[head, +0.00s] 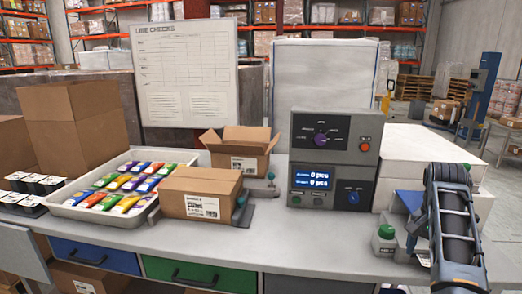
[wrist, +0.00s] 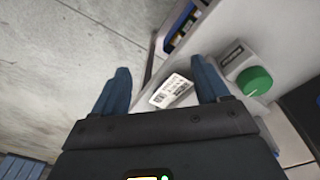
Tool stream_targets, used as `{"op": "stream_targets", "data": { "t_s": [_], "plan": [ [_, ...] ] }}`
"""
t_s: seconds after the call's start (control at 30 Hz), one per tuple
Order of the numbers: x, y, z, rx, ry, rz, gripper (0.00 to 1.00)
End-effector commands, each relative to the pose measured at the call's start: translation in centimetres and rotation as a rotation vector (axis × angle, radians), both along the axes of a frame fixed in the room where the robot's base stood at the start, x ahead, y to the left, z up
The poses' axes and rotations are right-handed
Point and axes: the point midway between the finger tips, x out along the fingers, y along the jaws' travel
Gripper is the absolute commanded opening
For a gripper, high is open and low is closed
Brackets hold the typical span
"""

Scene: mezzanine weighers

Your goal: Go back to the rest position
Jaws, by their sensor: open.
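In the wrist view my gripper (wrist: 162,70) is open, its two blue fingers wide apart with nothing held between them. Below the gap, a white barcode label (wrist: 172,91) shows on a pale surface; I cannot tell whether the fingers touch anything. A round green button (wrist: 254,81) on a grey housing lies to the right of the fingers. In the head view my arm rises at the right end of the bench (head: 330,255); the fingers cannot be made out there. The green button (head: 386,231) stands just left of my arm.
A grey control panel (head: 333,140) with dials and a blue display stands mid-bench, with white boxes (head: 420,150) behind my arm. To the left are a closed carton (head: 202,182), an open carton (head: 240,144) and a white tray (head: 70,212) of colourful packets. Floor shows left of the fingers.

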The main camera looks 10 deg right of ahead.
Motion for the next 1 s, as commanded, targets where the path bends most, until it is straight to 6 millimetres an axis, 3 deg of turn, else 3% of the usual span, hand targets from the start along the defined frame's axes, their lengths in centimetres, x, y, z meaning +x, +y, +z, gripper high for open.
{"op": "stream_targets", "data": {
  "t_s": [0.37,0.5,0.7,1.0],
  "plan": [
    [-3.6,0.0,-8.0,-0.135,-0.073,0.108,0.75],
    [-6.5,0.5,-12.1,-0.221,-0.126,0.195,0.75],
    [-11.0,2.1,-16.6,-0.334,-0.218,0.344,0.75],
    [-18.7,6.4,-19.7,-0.460,-0.374,0.576,0.75]
  ]
}}
